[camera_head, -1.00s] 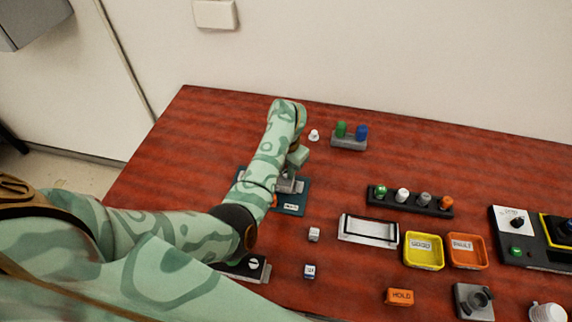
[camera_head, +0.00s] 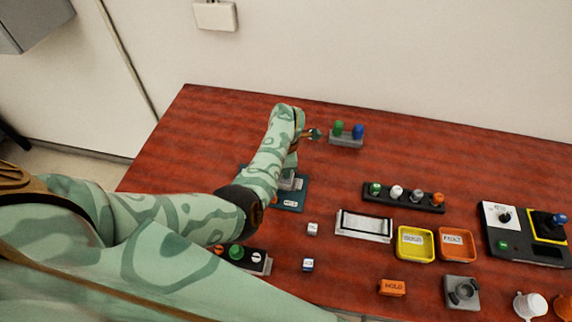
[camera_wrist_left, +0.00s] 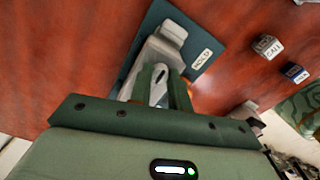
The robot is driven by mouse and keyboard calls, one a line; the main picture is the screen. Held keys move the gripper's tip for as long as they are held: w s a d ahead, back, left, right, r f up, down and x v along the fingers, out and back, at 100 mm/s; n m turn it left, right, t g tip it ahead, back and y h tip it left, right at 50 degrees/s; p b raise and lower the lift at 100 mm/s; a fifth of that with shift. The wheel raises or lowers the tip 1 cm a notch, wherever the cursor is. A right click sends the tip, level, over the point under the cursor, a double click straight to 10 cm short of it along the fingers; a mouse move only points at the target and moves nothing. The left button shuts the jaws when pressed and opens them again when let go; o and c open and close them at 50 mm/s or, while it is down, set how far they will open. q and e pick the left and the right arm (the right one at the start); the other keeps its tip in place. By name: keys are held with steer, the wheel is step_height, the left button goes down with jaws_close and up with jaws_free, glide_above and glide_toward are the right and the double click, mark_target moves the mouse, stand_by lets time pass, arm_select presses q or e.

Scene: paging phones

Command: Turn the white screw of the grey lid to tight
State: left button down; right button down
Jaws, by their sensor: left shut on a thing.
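The grey lid (camera_head: 291,184) sits on a dark teal plate (camera_head: 290,206) left of the table's middle, partly hidden by my left arm. In the left wrist view the lid (camera_wrist_left: 168,38) and labelled plate (camera_wrist_left: 203,60) lie just beyond the fingers. My left gripper (camera_wrist_left: 160,88) is shut on the white screw (camera_wrist_left: 157,92), with a green finger on either side of it. In the head view my left gripper (camera_head: 290,172) comes down over the lid, and the screw is hidden there. My right gripper is not in view.
Two small cubes (camera_head: 312,229) (camera_head: 308,265) lie right of my arm. A black box with knobs (camera_head: 240,257) is near the front. A peg block (camera_head: 346,139) stands behind; a peg row (camera_head: 403,197), yellow tray (camera_head: 415,256) and orange tray (camera_head: 457,257) are to the right.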

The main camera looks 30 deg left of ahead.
arm_select(q)
steer(key=shift+m, duration=0.5)
steer(key=c, duration=1.3)
jaws_free()
step_height(320, 180, up, 16)
steer(key=p, duration=0.6)
steer(key=shift+r, duration=0.15)
